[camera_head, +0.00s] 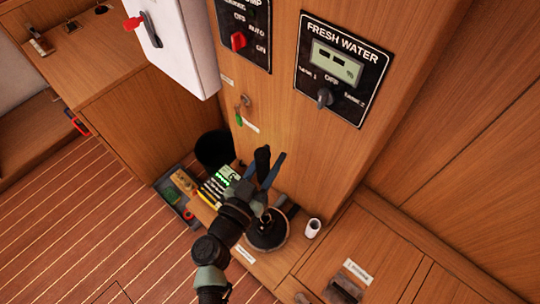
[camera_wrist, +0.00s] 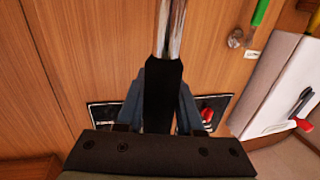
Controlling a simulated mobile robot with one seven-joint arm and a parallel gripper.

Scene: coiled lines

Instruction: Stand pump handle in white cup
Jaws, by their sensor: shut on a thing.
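The pump handle shows in the wrist view as a black grip (camera_wrist: 163,92) with a shiny metal bar (camera_wrist: 171,28) running up out of the picture. My gripper (camera_wrist: 160,100) is shut on the black grip, with a blue-grey finger on each side. In the head view my gripper (camera_head: 268,170) is raised above the low wooden ledge, and the black grip (camera_head: 262,158) shows between its fingers. The metal bar is mostly hidden there. The small white cup (camera_head: 313,228) stands upright on the ledge, to the right of and below my gripper in the picture.
A round black-topped fitting (camera_head: 267,238) sits left of the cup. A grey tray (camera_head: 165,190) of small items and a device with green lights (camera_head: 222,181) lie further left. The fresh water panel (camera_head: 338,65) is on the wooden column. A hatch (camera_head: 375,265) lies at right.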

